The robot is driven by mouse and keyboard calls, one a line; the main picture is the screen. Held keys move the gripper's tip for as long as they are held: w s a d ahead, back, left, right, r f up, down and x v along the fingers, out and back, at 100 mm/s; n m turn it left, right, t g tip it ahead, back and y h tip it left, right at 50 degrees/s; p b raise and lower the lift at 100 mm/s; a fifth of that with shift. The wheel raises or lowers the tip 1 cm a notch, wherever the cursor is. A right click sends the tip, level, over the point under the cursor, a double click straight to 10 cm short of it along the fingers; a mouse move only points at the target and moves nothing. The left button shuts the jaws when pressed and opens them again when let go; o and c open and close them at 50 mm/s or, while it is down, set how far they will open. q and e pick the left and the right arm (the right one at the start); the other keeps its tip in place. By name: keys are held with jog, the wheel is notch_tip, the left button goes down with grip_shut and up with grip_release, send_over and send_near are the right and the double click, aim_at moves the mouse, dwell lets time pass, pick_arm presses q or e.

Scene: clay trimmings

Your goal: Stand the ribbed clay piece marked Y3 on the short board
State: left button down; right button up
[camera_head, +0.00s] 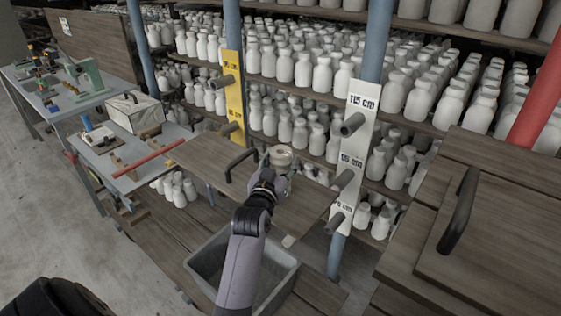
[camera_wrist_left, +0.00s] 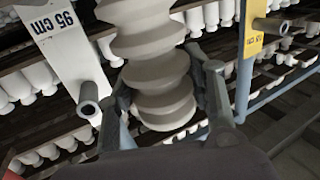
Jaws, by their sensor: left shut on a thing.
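My left gripper (camera_head: 276,172) is shut on a pale grey ribbed clay piece (camera_head: 281,157), whose round top shows beyond the fingers in the head view. In the left wrist view the ribbed piece (camera_wrist_left: 160,75) sits between the two fingers (camera_wrist_left: 165,100), its stacked ridges clear; no Y3 mark is readable. A brown wooden board (camera_head: 205,158) with a black handle lies under and around the gripper, between the yellow and white signs. I cannot tell whether the piece touches it. Another wooden board (camera_head: 490,245) with a black handle is at the right. My right gripper is not in view.
Racks of white bottles (camera_head: 300,70) stand behind. Pegs jut out from the yellow sign (camera_head: 233,75) and the white sign (camera_head: 358,120). A grey bin (camera_head: 205,268) sits below the arm. Grey tables with tools and a box (camera_head: 136,112) are at the left.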

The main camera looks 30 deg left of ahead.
pick_arm(q)
jog(key=shift+r, duration=0.15)
jog(key=c, duration=1.2)
grip_release()
jog(key=o, duration=0.4)
jog(key=shift+o, duration=0.2)
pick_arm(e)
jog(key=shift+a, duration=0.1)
pick_arm(q)
jog(key=shift+s+d+f, duration=0.1)
jog(key=shift+s+f, duration=0.05)
jog(key=shift+f, duration=0.05)
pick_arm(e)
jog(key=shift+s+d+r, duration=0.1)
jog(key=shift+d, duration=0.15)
